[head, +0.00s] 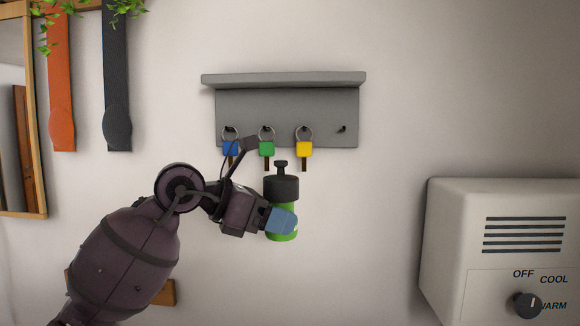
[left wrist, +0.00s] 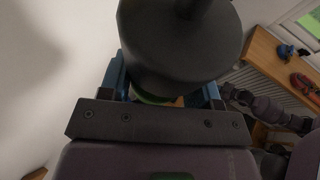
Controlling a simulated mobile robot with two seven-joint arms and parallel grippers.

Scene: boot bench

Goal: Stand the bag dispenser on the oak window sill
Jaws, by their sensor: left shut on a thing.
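The bag dispenser (head: 282,230) is a green cylinder with a dark cap and a small knob on top. My left gripper (head: 281,219) is shut on its green body and holds it upright in the air, in front of the wall below the key rack. In the left wrist view the dark cap (left wrist: 180,45) fills the top middle, between the blue fingers, and hides most of the green body. A wooden ledge (left wrist: 262,60) by a window, seen at right in the left wrist view, looks like the oak window sill.
The grey key rack (head: 285,82) carries blue, green and yellow keys just above the dispenser. A white heater box (head: 450,215) stands at right. Blue (left wrist: 286,51) and red (left wrist: 304,84) items occupy part of the ledge. Dark and orange straps hang upper left.

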